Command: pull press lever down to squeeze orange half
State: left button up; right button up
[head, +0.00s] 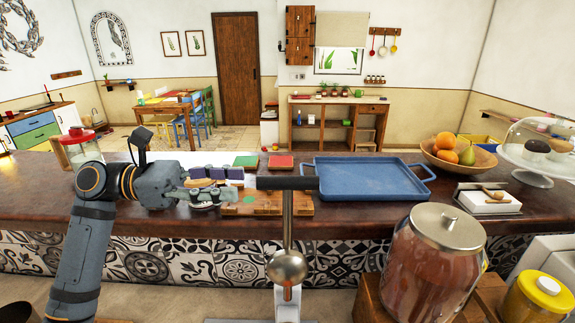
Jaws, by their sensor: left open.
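The press stands in the front middle, with a silver upright (287,225) and a rounded metal cup (288,267) low on it. Its lever (286,183) is a dark horizontal bar at the top of the upright. My left gripper (236,186) is open just left of the lever's left end, at about its height. Its fingers point right, and the picture does not show clearly whether they touch the lever. No orange half is visible; the cup's inside is hidden from this angle. My right gripper is not in view.
A wooden board (268,204) lies on the counter behind the lever, beside a blue tray (365,180). A large jar with a metal lid (449,227) stands at right front. A fruit bowl (480,157) and a glass-domed stand (531,178) are at the far right.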

aim_at(282, 184)
pick_arm(q)
jog(key=d, duration=0.1)
jog(key=d+p, duration=0.1)
jog(key=s+d+r, duration=0.1)
jog(key=shift+d+p, duration=0.2)
jog(key=shift+p, duration=0.2)
jog(key=d, duration=0.2)
jog(key=d+p, duration=0.1)
jog(key=d, duration=0.1)
jog(key=d+p, duration=0.1)
jog(key=d, duration=0.1)
jog(key=shift+w+d+f, duration=0.1)
jog(key=shift+w+f, duration=0.15)
jog(key=shift+w, duration=0.15)
jog(key=shift+d, duration=0.3)
jog(key=shift+s+d, duration=0.1)
jog(key=shift+d, duration=0.05)
jog(key=shift+f, duration=0.1)
grip_shut()
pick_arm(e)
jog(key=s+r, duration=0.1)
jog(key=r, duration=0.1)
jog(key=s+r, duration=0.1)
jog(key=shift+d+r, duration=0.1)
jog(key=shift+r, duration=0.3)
